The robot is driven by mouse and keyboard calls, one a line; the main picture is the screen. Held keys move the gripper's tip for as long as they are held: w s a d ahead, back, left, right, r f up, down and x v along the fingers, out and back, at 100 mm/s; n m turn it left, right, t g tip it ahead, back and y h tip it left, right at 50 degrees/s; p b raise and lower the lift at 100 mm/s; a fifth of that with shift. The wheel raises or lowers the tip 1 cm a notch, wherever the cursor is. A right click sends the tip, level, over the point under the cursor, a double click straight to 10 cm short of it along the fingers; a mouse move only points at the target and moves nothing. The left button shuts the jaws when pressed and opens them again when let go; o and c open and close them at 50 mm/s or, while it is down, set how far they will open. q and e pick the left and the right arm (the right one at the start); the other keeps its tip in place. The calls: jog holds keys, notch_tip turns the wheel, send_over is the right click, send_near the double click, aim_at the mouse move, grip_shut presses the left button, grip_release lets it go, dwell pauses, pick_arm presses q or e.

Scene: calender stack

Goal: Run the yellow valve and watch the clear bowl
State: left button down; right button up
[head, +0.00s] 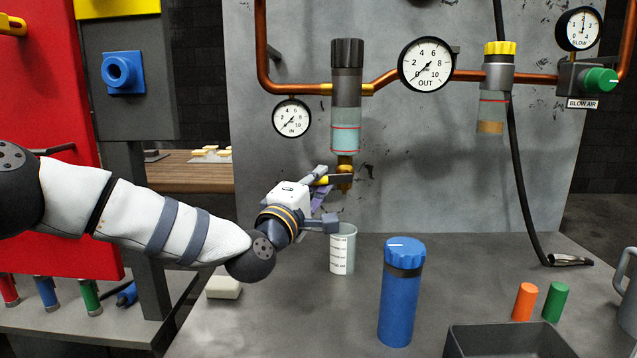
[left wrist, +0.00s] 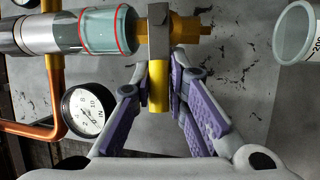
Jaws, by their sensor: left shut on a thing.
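The yellow valve (head: 321,181) is a lever sticking out left from a brass fitting (head: 346,172) under the clear bowl (head: 346,136). The bowl has red lines and pale bluish contents; I cannot tell the exact level. My left gripper (head: 319,186) is shut on the lever. In the left wrist view the yellow lever (left wrist: 158,92) lies between the purple-padded fingers (left wrist: 161,72), and the clear bowl (left wrist: 108,31) shows sideways at upper left. A clear marked cup (head: 342,252) stands on the bench below the fitting. My right gripper is not in view.
A blue canister (head: 400,300) stands in front of the cup. Orange (head: 524,302) and green (head: 555,302) cylinders stand near a dark tray (head: 510,340). A second bowl with a yellow cap (head: 499,48) hangs at right. A white block (head: 223,287) lies below my left arm.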

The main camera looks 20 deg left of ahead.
pick_arm(q)
jog(key=n+y+b, duration=0.1)
jog(key=n+b, duration=0.1)
jog(key=f+n+t+y+b, duration=0.1)
jog(key=n+b, duration=0.1)
jog(key=f+n+t+b, duration=0.1)
jog(key=n+b, duration=0.1)
jog(key=n, duration=0.1)
jog(key=shift+w+d+f+y, duration=0.1)
jog(key=shift+d+f+y, duration=0.05)
jog(key=shift+d+y, duration=0.25)
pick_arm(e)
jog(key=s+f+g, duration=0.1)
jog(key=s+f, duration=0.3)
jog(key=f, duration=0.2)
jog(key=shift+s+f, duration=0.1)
pick_arm(q)
jog(key=c, duration=1.6)
grip_release()
